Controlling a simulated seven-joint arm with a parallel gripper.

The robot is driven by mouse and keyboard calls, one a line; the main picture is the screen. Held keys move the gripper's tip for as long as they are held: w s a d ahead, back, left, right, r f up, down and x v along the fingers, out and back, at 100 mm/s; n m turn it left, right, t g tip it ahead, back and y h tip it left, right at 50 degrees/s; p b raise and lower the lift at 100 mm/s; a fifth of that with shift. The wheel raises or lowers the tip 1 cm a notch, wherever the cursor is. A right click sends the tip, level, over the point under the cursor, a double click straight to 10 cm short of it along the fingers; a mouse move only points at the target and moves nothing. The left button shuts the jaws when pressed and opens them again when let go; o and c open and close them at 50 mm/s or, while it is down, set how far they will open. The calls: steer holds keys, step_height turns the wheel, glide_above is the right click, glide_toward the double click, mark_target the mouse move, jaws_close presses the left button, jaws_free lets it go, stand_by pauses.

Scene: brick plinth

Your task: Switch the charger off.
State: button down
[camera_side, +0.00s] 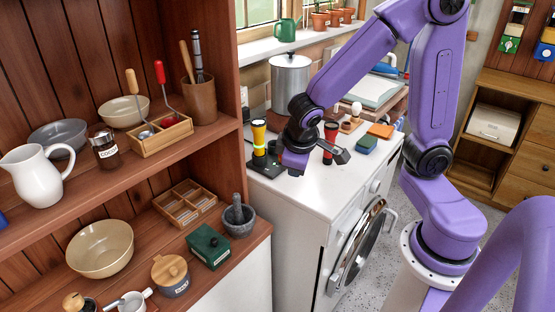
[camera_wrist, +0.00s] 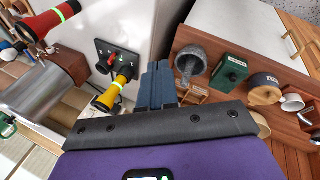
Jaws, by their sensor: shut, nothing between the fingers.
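The black charger (camera_side: 262,167) sits on the white top of the washing machine. A yellow torch (camera_side: 259,137) stands upright in it. In the wrist view the charger (camera_wrist: 102,47) shows a small red part, seemingly its switch (camera_wrist: 109,62), beside a green light, with the yellow torch (camera_wrist: 108,97) beside them. Whether the switch is on or off I cannot tell for sure. My gripper (camera_side: 295,172) is shut and empty, just right of the charger in the side view. Its fingers (camera_wrist: 158,75) appear apart from the charger in the wrist view.
The wooden shelf unit at left holds a mortar (camera_side: 239,218) and a green box (camera_side: 208,246).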

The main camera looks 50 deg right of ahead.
steer(key=w+d+f+m+h, duration=0.1)
steer(key=w+d+f+m, duration=0.1)
steer(key=w+d+f, duration=0.1)
steer(key=w+d+f+m+t, duration=0.1)
steer(key=w+d+f, duration=0.3)
steer(key=w, duration=0.4)
steer(key=w+d+f+m+h, duration=0.1)
steer(key=w+d+f+m, duration=0.2)
steer(key=w+f, duration=0.3)
steer(key=shift+w+d+f+t+h, duration=0.1)
steer(key=shift+w+d+t+h, duration=0.15)
steer(key=shift+d, duration=0.25)
steer(key=shift+d+r, duration=0.25)
steer(key=shift+d, duration=0.9)
steer(key=shift+d+r, duration=0.1)
steer(key=shift+d, duration=0.7)
